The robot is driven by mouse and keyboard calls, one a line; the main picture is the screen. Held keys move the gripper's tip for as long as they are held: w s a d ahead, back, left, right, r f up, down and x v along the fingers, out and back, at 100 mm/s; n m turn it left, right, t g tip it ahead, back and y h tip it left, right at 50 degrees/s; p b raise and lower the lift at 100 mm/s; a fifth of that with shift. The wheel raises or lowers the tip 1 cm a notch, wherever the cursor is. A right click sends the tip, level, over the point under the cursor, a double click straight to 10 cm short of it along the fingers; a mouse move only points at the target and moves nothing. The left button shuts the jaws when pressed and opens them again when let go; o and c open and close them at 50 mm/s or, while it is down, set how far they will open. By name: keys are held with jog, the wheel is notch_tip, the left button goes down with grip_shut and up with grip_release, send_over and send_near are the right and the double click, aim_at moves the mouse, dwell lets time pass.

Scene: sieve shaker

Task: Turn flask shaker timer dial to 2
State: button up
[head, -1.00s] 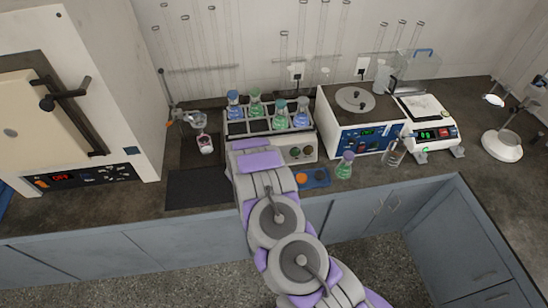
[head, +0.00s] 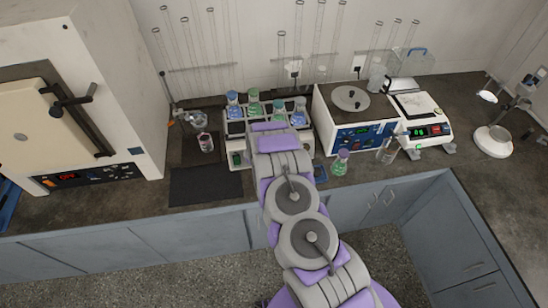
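The flask shaker (head: 235,142) stands on the counter in the middle of the head view. Several flasks with blue and green contents sit in its rack, such as a blue one (head: 234,104) at the left. My purple and grey arm reaches up from the bottom and covers most of the shaker's front panel, including its dials. A small green spot shows at the panel's left end. My gripper is hidden beyond the arm, so its fingers cannot be seen, nor whether they touch a dial.
A white box with a blue panel (head: 352,137) and a balance (head: 424,130) stand to the right. A green flask (head: 341,161) and a clear flask (head: 388,152) stand in front. A dark mat (head: 204,187) lies left of the arm. An oven (head: 80,100) fills the left.

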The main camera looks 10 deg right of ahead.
jog(key=shift+s+f, duration=0.4)
jog(key=shift+f, duration=0.1)
jog(key=o, duration=1)
jog(key=shift+w+r, duration=0.15)
jog(key=shift+w, duration=0.1)
jog(key=shift+o, duration=0.2)
jog(key=shift+r, duration=0.15)
jog(key=shift+r, duration=0.1)
jog(key=v, duration=1.7)
jog(key=shift+w+r, duration=0.1)
jog(key=shift+r, duration=0.05)
